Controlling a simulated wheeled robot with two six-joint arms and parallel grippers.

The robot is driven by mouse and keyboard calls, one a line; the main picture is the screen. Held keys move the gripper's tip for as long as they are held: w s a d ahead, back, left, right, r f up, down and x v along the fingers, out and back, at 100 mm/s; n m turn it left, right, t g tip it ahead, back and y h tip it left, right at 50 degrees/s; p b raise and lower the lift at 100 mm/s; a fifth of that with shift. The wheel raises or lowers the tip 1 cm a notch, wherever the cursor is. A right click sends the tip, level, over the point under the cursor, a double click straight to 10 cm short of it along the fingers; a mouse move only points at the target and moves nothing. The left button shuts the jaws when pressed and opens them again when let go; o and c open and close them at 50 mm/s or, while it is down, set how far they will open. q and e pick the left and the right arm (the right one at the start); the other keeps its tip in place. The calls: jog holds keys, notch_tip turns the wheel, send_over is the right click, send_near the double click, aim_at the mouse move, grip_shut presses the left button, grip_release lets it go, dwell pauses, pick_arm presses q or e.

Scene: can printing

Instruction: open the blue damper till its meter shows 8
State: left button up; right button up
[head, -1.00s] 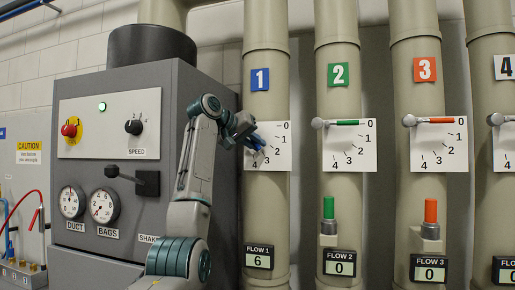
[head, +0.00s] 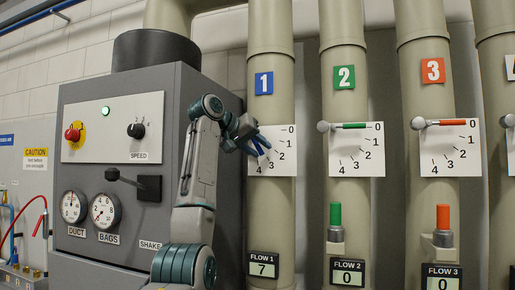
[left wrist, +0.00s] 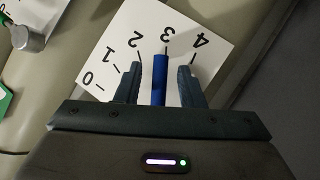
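The blue damper handle (head: 262,142) is on pipe 1, in front of a white scale card (head: 284,166) marked 0 to 4. In the left wrist view the blue handle (left wrist: 160,80) lines up with about the 3 mark. The FLOW 1 meter (head: 263,270) reads 7. My left gripper (head: 250,142) is at the handle. In the left wrist view its fingers (left wrist: 159,88) stand on either side of the handle with a gap visible on each side. My right gripper is not in view.
Pipe 2 has a green handle (head: 350,126) and pipe 3 an orange handle (head: 447,122), both at 0; FLOW 2 (head: 348,272) reads 0. The grey machine cabinet (head: 140,180) with gauges and a shake lever (head: 135,181) stands close to the left arm.

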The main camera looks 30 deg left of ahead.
pick_arm(q)
jog(key=shift+s, duration=0.2)
jog(key=b+v, duration=0.4)
jog(key=v, duration=0.6)
jog(key=shift+s+r+b, duration=0.15)
jog(key=shift+r+b, duration=0.05)
jog(key=shift+b, duration=0.1)
jog(key=shift+a, duration=0.1)
